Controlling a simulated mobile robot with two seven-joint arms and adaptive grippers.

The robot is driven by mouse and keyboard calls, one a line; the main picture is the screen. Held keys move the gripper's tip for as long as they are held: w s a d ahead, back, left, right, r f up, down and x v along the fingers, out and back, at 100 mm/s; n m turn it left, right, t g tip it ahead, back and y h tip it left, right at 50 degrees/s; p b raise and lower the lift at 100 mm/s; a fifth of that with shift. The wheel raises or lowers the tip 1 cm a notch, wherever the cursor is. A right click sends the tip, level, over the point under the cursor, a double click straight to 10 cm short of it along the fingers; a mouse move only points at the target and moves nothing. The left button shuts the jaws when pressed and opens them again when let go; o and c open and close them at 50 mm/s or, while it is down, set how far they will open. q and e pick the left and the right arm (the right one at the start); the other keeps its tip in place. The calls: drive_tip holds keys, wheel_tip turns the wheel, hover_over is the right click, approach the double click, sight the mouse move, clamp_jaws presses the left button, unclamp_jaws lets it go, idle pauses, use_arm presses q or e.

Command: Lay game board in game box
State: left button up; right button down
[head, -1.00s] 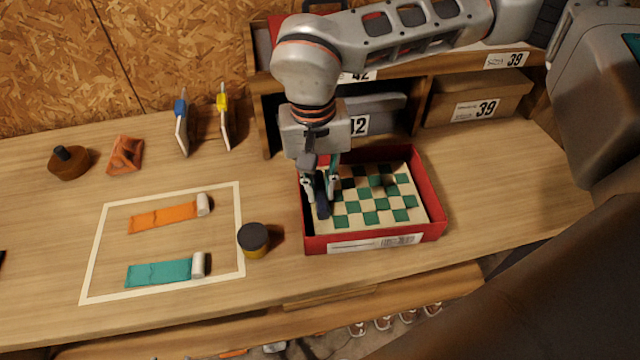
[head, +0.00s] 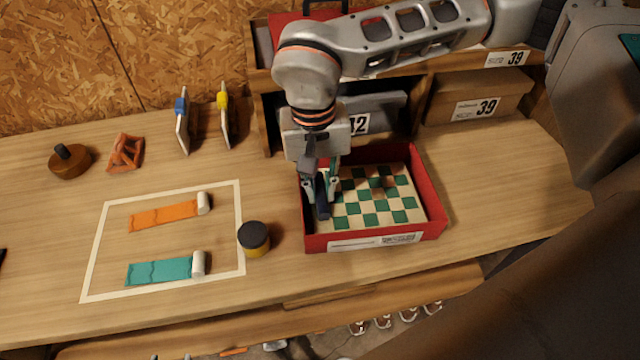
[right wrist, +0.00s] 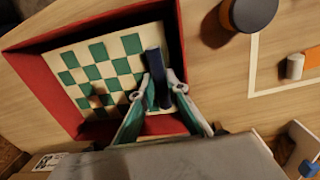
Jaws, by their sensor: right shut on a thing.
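The game board (head: 375,207), checkered green and cream, is inside the walls of the red game box (head: 436,195) and looks nearly level. Whether it rests fully on the bottom is hard to tell. My right gripper (head: 321,192) reaches down into the box's left part and is shut on a dark blue bar (head: 323,207) at the board's left edge. In the right wrist view the bar (right wrist: 157,78) stands between the fingertips (right wrist: 160,92), with the board (right wrist: 100,70) beside it. Two small grey tips (head: 169,357) at the head view's bottom edge may be my left gripper; their opening is unclear.
A dark-lidded jar (head: 254,238) stands close left of the box. Left of it, a white outlined area (head: 170,240) holds orange and teal strips with rolls. A wooden shelf with a carton (head: 478,97) stands behind. The tabletop right of the box is clear.

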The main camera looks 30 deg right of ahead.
use_arm(q)
drive_tip(key=shift+s+f, duration=0.2)
drive_tip(key=shift+f, duration=0.2)
use_arm(e)
drive_tip(key=shift+f, duration=0.7)
drive_tip(key=c, duration=2.3)
unclamp_jaws()
use_arm(q)
drive_tip(key=shift+r, duration=0.1)
use_arm(e)
drive_tip(key=shift+r+p, duration=0.95)
drive_tip(key=shift+r, duration=0.65)
use_arm(q)
drive_tip(key=r, duration=0.1)
drive_tip(key=w+r, duration=0.1)
drive_tip(key=r, duration=0.1)
drive_tip(key=shift+w+r+t, duration=0.3)
use_arm(e)
drive_tip(key=shift+f, duration=0.1)
drive_tip(key=o, duration=0.5)
drive_tip(key=shift+o, duration=0.2)
